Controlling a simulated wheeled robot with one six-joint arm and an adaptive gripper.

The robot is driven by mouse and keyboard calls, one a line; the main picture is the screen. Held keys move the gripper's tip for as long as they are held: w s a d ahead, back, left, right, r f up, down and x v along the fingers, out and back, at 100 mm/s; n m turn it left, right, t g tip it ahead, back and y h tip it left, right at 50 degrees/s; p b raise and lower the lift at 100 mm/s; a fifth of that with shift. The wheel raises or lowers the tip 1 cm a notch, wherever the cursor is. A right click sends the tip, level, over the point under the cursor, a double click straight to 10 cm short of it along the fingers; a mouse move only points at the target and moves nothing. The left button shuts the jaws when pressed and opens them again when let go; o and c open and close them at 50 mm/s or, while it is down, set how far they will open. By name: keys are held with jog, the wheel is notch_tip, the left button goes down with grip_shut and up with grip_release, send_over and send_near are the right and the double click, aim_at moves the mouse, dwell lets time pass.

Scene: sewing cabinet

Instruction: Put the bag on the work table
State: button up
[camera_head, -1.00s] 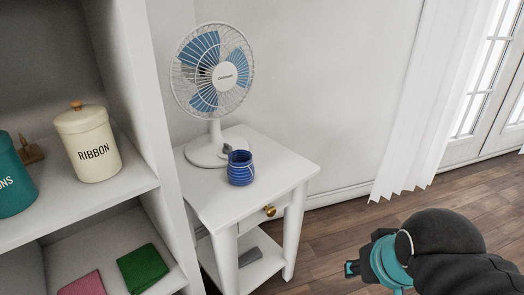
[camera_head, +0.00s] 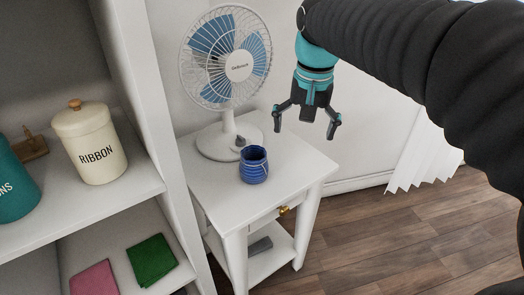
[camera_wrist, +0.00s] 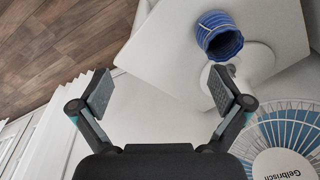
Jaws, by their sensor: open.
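A small blue, open-topped vessel or pouch (camera_head: 253,166) with a pale line around its neck stands upright on the white side table (camera_head: 205,190), in front of the fan. It is the only bag-like thing in view; I cannot tell whether it is cloth. It also shows at the upper right of the wrist view (camera_wrist: 218,38). My gripper (camera_head: 305,124) is open and empty, pointing down above the table's right part, right of the blue vessel and apart from it. Its two fingers are spread in the wrist view (camera_wrist: 160,92). No other work table is in view.
A white fan (camera_head: 228,140) stands close behind the blue vessel. A white shelf unit at left holds a cream RIBBON canister (camera_head: 92,145), a teal canister (camera_head: 14,185), and folded green (camera_head: 151,259) and pink cloths (camera_head: 94,279). Wooden floor is clear at right.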

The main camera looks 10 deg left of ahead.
jog(key=g+p, duration=0.1)
send_near(253, 163)
jog(key=w+r, duration=0.1)
jog(key=w, duration=0.3)
jog(key=shift+h, duration=0.3)
jog(key=f, duration=0.4)
jog(key=f+b, duration=0.1)
jog(key=f, duration=0.4)
jog(key=a+f, duration=0.1)
jog(key=f, duration=0.3)
jog(key=shift+s+a+f+b, duration=0.1)
jog(key=shift+s+f+b, duration=0.2)
jog(key=shift+f+b, duration=0.1)
jog(key=shift+r, duration=0.1)
jog(key=c, duration=1.2)
